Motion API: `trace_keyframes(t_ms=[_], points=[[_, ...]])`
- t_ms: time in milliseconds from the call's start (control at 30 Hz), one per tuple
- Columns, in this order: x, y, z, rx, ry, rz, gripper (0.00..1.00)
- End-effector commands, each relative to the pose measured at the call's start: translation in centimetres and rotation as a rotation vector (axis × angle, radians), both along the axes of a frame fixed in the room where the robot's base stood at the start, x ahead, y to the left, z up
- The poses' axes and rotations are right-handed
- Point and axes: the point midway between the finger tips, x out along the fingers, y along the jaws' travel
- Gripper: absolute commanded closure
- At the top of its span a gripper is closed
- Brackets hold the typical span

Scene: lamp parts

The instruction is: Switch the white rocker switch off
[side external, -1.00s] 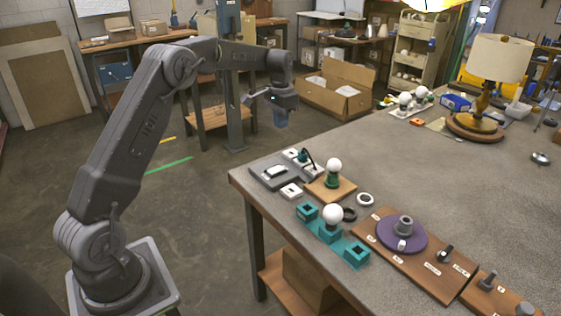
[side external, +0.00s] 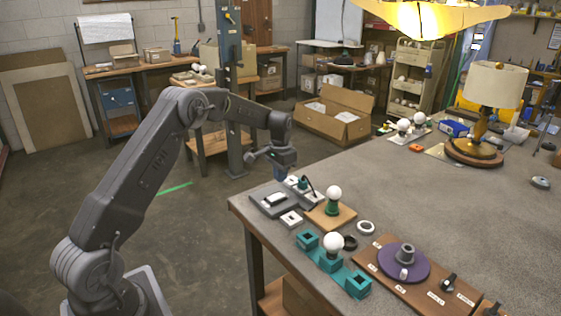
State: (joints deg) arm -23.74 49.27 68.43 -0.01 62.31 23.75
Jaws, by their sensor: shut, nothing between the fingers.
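A white rocker switch (side external: 275,199) sits on a dark grey plate (side external: 258,204) at the table's near left corner. Its tilt is too small to tell. My gripper (side external: 280,174) is shut and empty, pointing down, just above and behind the rocker in the picture. Whether its tip touches anything cannot be told from this view.
A power strip with a dark green plug (side external: 303,183) and cord lies close behind the switch. Teal sockets (side external: 331,262) lie in front.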

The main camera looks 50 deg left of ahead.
Motion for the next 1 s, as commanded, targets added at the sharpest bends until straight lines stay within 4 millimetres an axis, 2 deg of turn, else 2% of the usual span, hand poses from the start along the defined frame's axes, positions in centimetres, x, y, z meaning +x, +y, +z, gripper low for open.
trace_keyframes(t_ms=[100,333,1000], points=[[-0.1,0.0,-2.3,-0.001,0.003,0.0,1.0],[0.0,0.0,-4.7,0.001,0.0,0.001,1.0],[0.1,0.0,-5.7,0.001,0.0,0.0,1.0]])
